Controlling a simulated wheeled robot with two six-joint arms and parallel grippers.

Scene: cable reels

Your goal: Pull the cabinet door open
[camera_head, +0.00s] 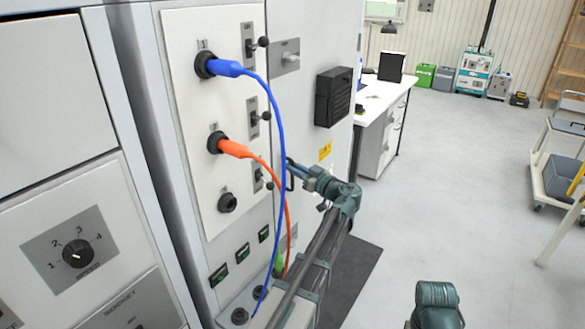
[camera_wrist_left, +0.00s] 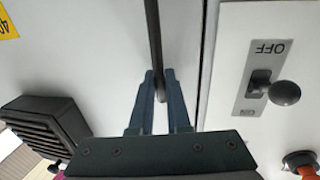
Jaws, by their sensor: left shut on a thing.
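The cabinet door (camera_head: 305,95) is the light grey panel with a black vent and a yellow label. It looks closed, with a narrow dark seam along its edge in the wrist view. Its handle is a thin dark upright bar (camera_wrist_left: 153,40), mostly hidden by my gripper in the head view. My left gripper (camera_head: 289,170) is shut on the handle; in the left wrist view its two fingers (camera_wrist_left: 158,90) sit on both sides of the bar.
Left of the door, a white panel (camera_head: 185,95) carries switches and sockets. A blue cable (camera_head: 280,130) and an orange cable (camera_head: 275,178) hang from it, close to my left arm. A white desk (camera_head: 385,95) stands beyond the door.

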